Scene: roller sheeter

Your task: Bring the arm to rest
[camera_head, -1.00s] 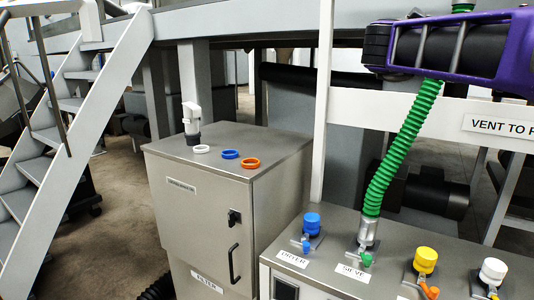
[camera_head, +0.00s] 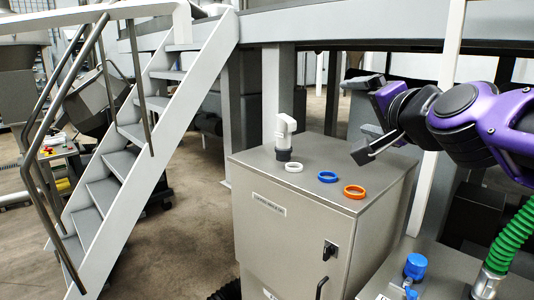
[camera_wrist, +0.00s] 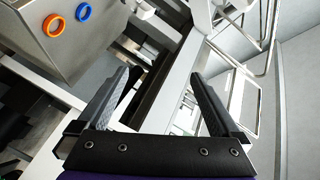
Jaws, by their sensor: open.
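My purple and black arm (camera_head: 480,120) reaches in from the right in the head view. My gripper (camera_head: 352,120) is open and empty, its two grey fingers spread apart above and beyond the right side of the filter cabinet. In the wrist view my gripper (camera_wrist: 160,95) shows both fingers wide apart with nothing between them. The fingers touch nothing that I can see.
The grey filter cabinet (camera_head: 265,230) carries a white fitting (camera_head: 284,138) and white (camera_head: 293,167), blue (camera_head: 327,176) and orange (camera_head: 354,191) rings. A green hose (camera_head: 515,235) and a blue-capped port (camera_head: 415,266) are at lower right. Stairs (camera_head: 150,130) stand left.

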